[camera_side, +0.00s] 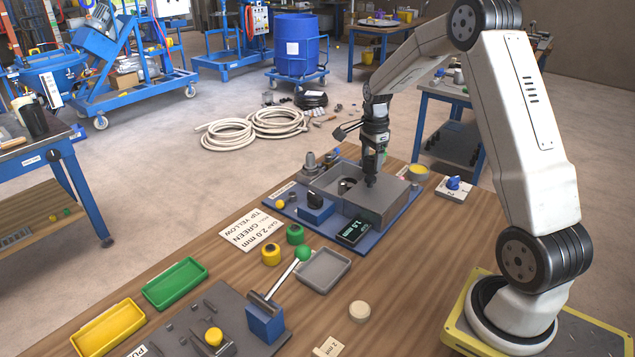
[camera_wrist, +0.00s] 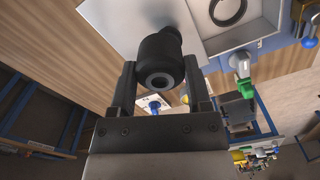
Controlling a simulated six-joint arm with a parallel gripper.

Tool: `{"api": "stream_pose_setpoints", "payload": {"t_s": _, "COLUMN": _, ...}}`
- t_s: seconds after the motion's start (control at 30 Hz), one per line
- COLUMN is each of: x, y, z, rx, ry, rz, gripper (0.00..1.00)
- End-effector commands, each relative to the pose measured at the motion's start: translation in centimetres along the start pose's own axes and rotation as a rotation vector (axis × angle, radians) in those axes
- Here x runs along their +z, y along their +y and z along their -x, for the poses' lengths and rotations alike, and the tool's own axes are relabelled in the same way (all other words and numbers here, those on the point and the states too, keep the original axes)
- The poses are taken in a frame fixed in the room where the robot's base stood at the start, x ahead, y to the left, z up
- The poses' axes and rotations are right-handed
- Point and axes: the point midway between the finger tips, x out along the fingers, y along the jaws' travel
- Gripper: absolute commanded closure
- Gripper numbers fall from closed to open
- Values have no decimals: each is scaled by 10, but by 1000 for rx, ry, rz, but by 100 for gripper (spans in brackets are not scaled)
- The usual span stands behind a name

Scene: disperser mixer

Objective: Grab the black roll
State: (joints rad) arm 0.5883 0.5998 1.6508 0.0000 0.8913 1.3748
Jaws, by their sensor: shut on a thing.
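The black roll (camera_wrist: 161,62) is a dark cylinder with a hole in its end face and a narrower neck beyond. In the wrist view it sits between the two fingers of my gripper (camera_wrist: 160,75), which is shut on it. In the side view my gripper (camera_side: 371,165) points down over the grey box (camera_side: 383,208) on the blue base. There the roll is small and dark against the fingers, and I cannot tell whether its lower end touches the box.
The box's open compartment holds a black ring (camera_wrist: 228,12). A green roll (camera_side: 295,233) and a yellow roll (camera_side: 270,254) stand left of a grey tray (camera_side: 323,270). A green-knobbed lever (camera_side: 285,280) rises in front. The green tray (camera_side: 174,283) and yellow tray (camera_side: 107,328) look empty.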

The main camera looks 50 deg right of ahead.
Motion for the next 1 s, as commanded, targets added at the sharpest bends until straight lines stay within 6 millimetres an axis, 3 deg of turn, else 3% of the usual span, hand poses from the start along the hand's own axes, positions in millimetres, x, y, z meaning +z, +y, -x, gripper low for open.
{"api": "stream_pose_setpoints", "payload": {"t_s": 0.4, "x": 2, "y": 31, "z": 14, "rx": -1, "ry": 0, "rz": -1, "gripper": 97}}
{"api": "stream_pose_setpoints", "payload": {"t_s": 1.0, "x": 3, "y": 33, "z": 15, "rx": -1, "ry": 0, "rz": -1, "gripper": 97}}
